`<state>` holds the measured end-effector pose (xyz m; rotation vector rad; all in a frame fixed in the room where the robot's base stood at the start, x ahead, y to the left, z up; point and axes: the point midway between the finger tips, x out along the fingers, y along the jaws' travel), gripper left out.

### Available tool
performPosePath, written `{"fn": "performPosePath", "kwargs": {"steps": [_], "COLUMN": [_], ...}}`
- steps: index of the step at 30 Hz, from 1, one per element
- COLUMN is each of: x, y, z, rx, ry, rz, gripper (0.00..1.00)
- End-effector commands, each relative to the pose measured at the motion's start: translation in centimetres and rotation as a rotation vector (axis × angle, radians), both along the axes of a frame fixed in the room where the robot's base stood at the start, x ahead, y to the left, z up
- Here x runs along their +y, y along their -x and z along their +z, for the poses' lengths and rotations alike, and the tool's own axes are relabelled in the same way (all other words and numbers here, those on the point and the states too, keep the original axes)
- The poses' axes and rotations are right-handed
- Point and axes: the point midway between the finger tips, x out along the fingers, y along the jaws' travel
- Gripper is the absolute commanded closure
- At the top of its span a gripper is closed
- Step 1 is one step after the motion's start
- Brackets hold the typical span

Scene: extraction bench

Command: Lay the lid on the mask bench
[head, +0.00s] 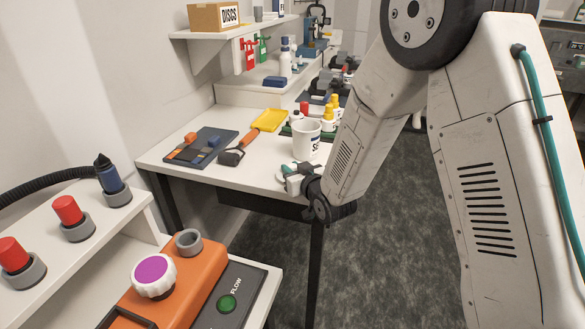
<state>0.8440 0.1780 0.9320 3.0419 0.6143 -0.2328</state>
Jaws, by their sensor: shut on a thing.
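My gripper (291,178) is low at the front right of the white bench (243,178), just in front of a white cup. My gripper and arm hide most of this piece. I cannot tell whether it touches the bench top. The white cup (306,140) stands upright with its mouth open, and part of its dark lettering shows. I cannot tell which surface is the mask bench; dark mask-like items (345,77) lie farther back.
A grey tool board (180,158), an orange-handled tool (240,148) and a yellow tray (270,119) lie left of the cup. Yellow-capped bottles (329,117) stand behind it. An orange unit (200,265) is at the near left. Bare bench lies around the tools.

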Motion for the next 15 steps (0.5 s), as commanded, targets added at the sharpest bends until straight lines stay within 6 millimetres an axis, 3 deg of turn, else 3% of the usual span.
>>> {"fn": "performPosePath", "kwargs": {"steps": [10, 11, 12, 15], "x": [-0.11, -0.2, -0.25, -0.26], "y": [-0.05, -0.06, -0.07, -0.07], "z": [-0.27, -0.2, -0.19, -0.19], "rx": [-0.002, -0.002, -0.002, -0.002], "ry": [-0.001, 0.0, 0.0, 0.0], "rz": [-0.001, -0.002, -0.002, -0.002], "gripper": [0.99, 0.69, 0.58, 0.56]}}
